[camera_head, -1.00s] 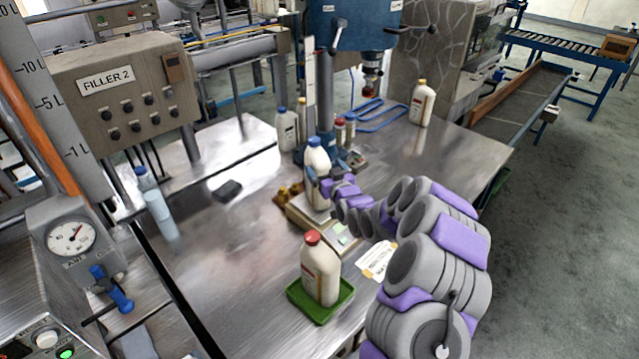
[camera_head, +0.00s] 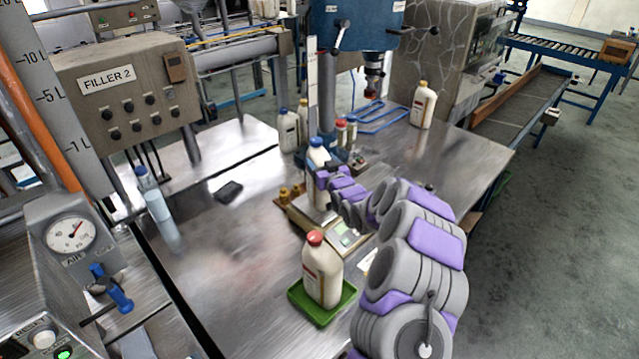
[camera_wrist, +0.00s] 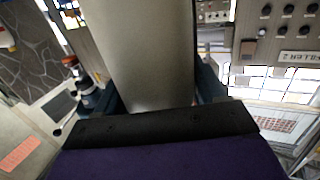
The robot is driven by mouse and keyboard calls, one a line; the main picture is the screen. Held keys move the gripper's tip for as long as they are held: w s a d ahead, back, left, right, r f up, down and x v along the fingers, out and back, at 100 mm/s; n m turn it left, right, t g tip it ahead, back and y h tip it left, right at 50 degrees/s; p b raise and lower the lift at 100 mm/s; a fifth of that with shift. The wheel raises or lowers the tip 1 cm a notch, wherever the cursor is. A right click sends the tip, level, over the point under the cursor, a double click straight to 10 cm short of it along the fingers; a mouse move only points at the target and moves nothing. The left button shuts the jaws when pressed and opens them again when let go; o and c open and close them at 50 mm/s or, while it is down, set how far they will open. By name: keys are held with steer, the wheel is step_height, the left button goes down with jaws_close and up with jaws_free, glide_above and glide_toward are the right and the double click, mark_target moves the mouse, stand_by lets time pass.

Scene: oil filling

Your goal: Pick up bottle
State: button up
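A white bottle with a blue cap (camera_head: 317,156) stands upright at the scale (camera_head: 338,238) on the steel table. My gripper (camera_head: 325,178) is at this bottle's side, and its body hides part of the bottle. In the wrist view a pale bottle (camera_wrist: 150,55) fills the space between the two dark blue fingers (camera_wrist: 158,95), one on each side. I see no clear gap there, but cannot tell whether they press on it. Another white bottle, with a red cap (camera_head: 322,270), stands in a green tray (camera_head: 338,312) at the table's front.
A blue drill-like capping machine (camera_head: 356,25) stands behind the scale. Brass weights (camera_head: 290,194) sit left of the scale. Bottles (camera_head: 288,130) stand at the back, and a yellow-capped bottle (camera_head: 423,105) at the right. The table (camera_head: 235,245) is clear at left centre.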

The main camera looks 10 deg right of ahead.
jaws_close()
stand_by(0.4)
